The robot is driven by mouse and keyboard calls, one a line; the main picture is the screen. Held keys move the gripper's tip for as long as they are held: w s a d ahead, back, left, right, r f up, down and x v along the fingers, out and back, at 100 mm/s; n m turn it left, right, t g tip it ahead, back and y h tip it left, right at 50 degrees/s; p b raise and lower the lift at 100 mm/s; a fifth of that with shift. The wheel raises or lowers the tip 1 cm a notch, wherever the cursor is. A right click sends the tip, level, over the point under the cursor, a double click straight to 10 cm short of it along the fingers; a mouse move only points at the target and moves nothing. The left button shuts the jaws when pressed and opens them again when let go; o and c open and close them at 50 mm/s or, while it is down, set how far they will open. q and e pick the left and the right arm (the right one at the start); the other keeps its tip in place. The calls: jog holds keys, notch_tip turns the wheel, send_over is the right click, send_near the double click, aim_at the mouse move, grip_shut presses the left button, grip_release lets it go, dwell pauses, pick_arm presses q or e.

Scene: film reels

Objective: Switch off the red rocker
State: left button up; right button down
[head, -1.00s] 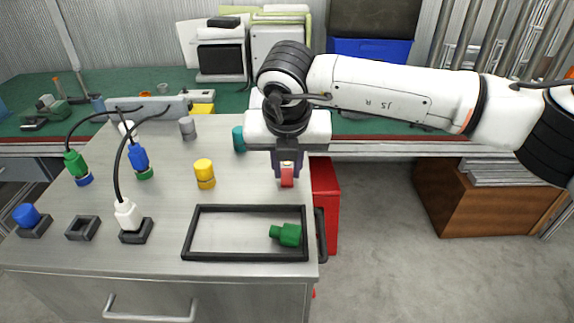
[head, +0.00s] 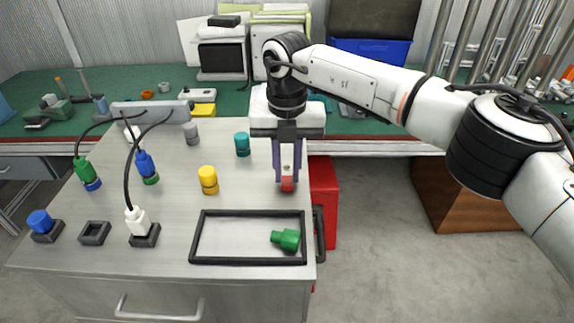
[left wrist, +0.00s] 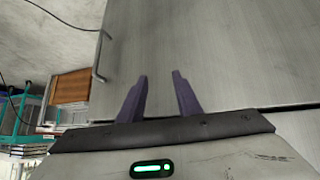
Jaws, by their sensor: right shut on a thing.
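I cannot make out a rocker switch for certain. A small red piece (head: 287,185) is at the right side of the metal cart top (head: 150,190), between the fingertips of my right gripper (head: 287,178). The right gripper points down and is shut on this red piece, with its upper part hidden by the fingers. I cannot tell whether it touches the cart top. My left gripper (left wrist: 160,75) shows in the left wrist view, with its fingers apart and nothing between them, in front of a grey metal surface.
A black-framed tray (head: 248,262) holds a green piece (head: 286,240). Yellow (head: 208,180), teal (head: 242,144) and grey (head: 191,133) pieces stand on the cart. Cabled plugs (head: 145,165) and a grey box (head: 150,112) are at left. A red cabinet (head: 323,200) stands beside the cart.

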aim_at(287, 180)
jog(key=c, duration=1.6)
grip_release()
notch_tip(287, 180, up, 10)
jog(key=shift+s+r+b, duration=0.15)
jog(key=shift+r+b, duration=0.05)
jog(key=shift+b, duration=0.25)
